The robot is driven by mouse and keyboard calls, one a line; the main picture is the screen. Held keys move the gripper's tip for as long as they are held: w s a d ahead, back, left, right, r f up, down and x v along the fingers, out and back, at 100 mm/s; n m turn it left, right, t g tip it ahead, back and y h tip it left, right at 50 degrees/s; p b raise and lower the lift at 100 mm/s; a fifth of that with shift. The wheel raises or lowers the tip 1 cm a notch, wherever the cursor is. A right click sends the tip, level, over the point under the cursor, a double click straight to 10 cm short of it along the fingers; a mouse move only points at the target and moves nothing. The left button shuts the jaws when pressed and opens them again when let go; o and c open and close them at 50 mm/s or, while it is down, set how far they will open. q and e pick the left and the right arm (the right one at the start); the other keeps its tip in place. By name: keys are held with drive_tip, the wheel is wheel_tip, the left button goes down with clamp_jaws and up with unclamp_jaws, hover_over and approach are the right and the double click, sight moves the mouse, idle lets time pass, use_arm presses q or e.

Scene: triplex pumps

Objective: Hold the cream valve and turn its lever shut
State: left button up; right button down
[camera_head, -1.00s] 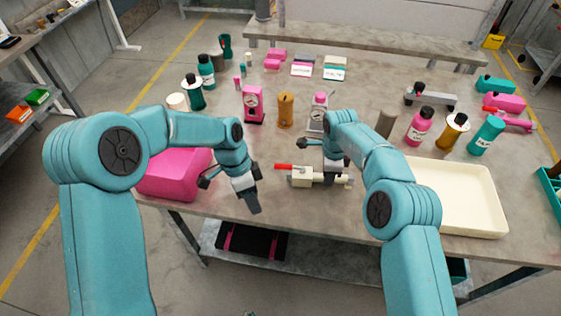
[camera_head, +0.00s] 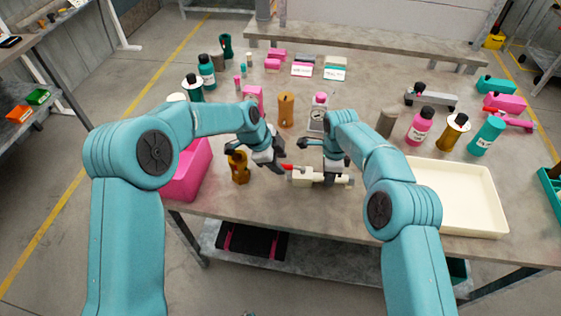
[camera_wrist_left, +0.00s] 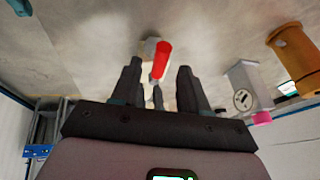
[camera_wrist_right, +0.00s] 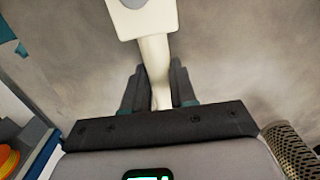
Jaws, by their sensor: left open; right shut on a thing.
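The cream valve (camera_head: 303,179) lies on the table in front of me, with its red lever (camera_head: 287,167) pointing left in the head view. My right gripper (camera_head: 332,179) is shut on the valve's pipe; the right wrist view shows the cream pipe (camera_wrist_right: 153,62) between its fingers, with the pale block (camera_wrist_right: 146,18) beyond. My left gripper (camera_head: 280,166) is open beside the lever. In the left wrist view the red lever (camera_wrist_left: 161,61) shows between and beyond the two spread fingers. I cannot tell whether a finger touches it.
A pink bin (camera_head: 188,172) and an amber bottle-like thing (camera_head: 238,168) stand left of the left gripper. A cream tray (camera_head: 470,232) lies right. An amber cylinder (camera_head: 286,110) and a pink-topped gauge unit (camera_head: 318,112) stand behind the valve. The table front is clear.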

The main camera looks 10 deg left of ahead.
use_arm(q)
drive_tip(key=shift+w+d+f, duration=0.2)
drive_tip(key=shift+d+f, duration=0.1)
drive_tip(key=shift+f, duration=0.35)
clamp_jaws()
